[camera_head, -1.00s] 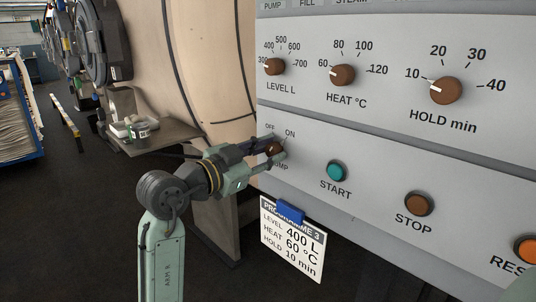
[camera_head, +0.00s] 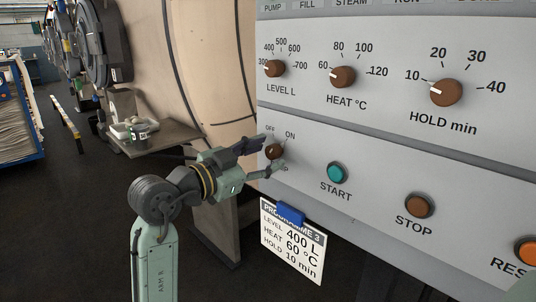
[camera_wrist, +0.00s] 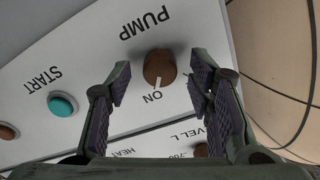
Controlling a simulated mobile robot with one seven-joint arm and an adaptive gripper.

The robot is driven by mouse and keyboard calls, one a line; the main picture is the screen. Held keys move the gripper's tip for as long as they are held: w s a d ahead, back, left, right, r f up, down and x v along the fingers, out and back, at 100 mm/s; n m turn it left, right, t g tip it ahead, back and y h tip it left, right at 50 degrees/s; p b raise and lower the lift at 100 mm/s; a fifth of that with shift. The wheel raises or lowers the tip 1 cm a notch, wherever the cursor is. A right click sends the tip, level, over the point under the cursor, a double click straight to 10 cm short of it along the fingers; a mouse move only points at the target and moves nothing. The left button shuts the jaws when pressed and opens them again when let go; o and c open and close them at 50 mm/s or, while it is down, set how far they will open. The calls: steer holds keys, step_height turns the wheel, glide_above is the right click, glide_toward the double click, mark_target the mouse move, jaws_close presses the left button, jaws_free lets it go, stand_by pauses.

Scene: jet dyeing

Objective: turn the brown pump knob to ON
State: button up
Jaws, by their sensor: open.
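The brown pump knob (camera_head: 274,151) is on the grey control panel, below the LEVEL dial. In the wrist view, which is upside down, the same knob (camera_wrist: 159,67) shows its white pointer directed at the ON label. The OFF label shows in the head view but not in the wrist view. My gripper (camera_head: 272,155) is in front of the knob with its fingers spread open. In the wrist view the fingers of my gripper (camera_wrist: 160,78) stand to either side of the knob, with gaps between them and it.
The START button (camera_head: 338,172) and STOP button (camera_head: 419,205) are right of the knob. A programme card (camera_head: 293,243) hangs from the panel's lower edge on a blue clip. A shelf with small items (camera_head: 155,138) stands to the left.

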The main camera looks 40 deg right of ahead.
steer(key=a, duration=1)
steer(key=shift+s+a, duration=0.3)
steer(key=shift+s, duration=0.1)
